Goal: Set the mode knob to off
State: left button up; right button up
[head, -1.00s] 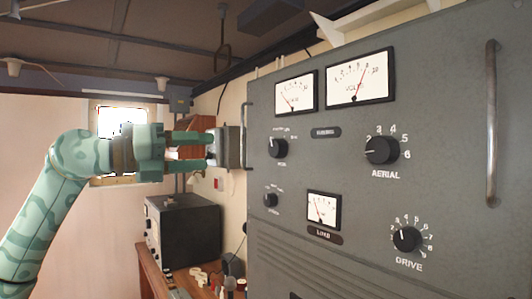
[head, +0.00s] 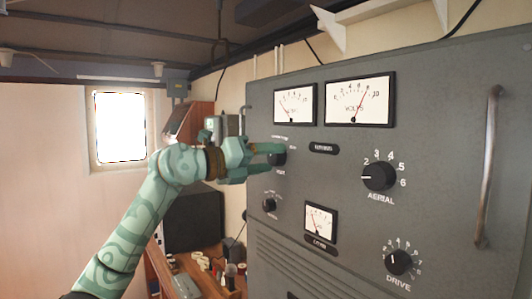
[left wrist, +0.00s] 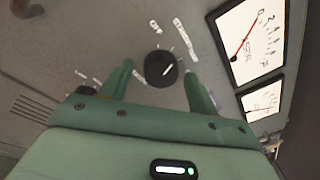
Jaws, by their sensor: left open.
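The mode knob (head: 279,159) is a small black round knob on the upper left of the grey cabinet front, partly hidden by my left gripper (head: 272,155) in the head view. My left gripper (left wrist: 160,83) is open, with one finger on each side of the knob. I cannot tell whether the fingers touch it. My right gripper is not in view.
Two meters (head: 295,104) sit above the knob. A smaller black knob (head: 269,205) is below it, and the aerial knob (head: 378,176) and drive knob (head: 398,263) are to the right. A vertical handle (head: 488,165) juts out at the cabinet's right side.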

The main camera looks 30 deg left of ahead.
pick_arm(q)
jog(key=shift+c, duration=0.3)
jog(key=c, duration=0.9)
jog(key=shift+c, duration=0.2)
jog(key=shift+o, duration=0.2)
jog(key=shift+n, duration=0.4)
jog(key=n, duration=0.2)
jog(key=shift+d+f+n+b, duration=0.1)
jog(key=shift+n+b, duration=0.2)
jog(key=shift+n, duration=0.1)
jog(key=shift+n+t, duration=0.5)
jog(key=shift+n, duration=1.8)
jog(key=o, duration=1)
jog(key=shift+c, duration=0.2)
